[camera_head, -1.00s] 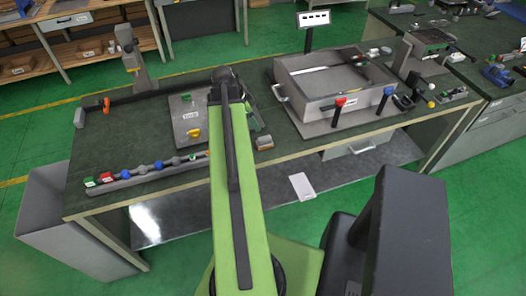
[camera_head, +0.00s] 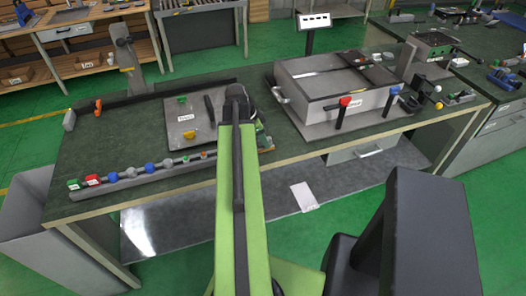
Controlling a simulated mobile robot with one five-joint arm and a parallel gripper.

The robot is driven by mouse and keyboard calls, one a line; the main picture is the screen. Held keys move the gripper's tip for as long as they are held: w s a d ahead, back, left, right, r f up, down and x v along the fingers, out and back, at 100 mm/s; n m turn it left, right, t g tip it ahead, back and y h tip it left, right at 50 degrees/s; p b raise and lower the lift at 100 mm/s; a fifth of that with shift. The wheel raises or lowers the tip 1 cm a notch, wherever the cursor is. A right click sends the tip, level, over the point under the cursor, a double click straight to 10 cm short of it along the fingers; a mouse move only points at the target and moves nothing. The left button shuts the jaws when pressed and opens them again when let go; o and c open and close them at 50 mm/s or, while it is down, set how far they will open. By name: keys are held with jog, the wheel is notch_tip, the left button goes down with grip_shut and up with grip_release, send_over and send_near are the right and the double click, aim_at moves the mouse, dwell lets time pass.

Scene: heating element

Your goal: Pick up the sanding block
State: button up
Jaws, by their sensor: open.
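A small grey and tan block (camera_head: 265,144), which looks like the sanding block, lies on the dark green bench top near its front edge. It sits just right of my raised green arm, which covers part of it. My gripper is not visible; the upper end of my arm hides whatever is beyond it.
A grey plate with a yellow knob (camera_head: 189,134) lies left of my arm. A rail with coloured knobs (camera_head: 150,169) runs along the front edge. A large grey box with red and blue handles (camera_head: 310,107) stands to the right. A white sheet (camera_head: 304,196) lies below the bench top.

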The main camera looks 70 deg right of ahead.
jog(key=shift+r, duration=0.1)
jog(key=shift+c, duration=0.4)
grip_shut()
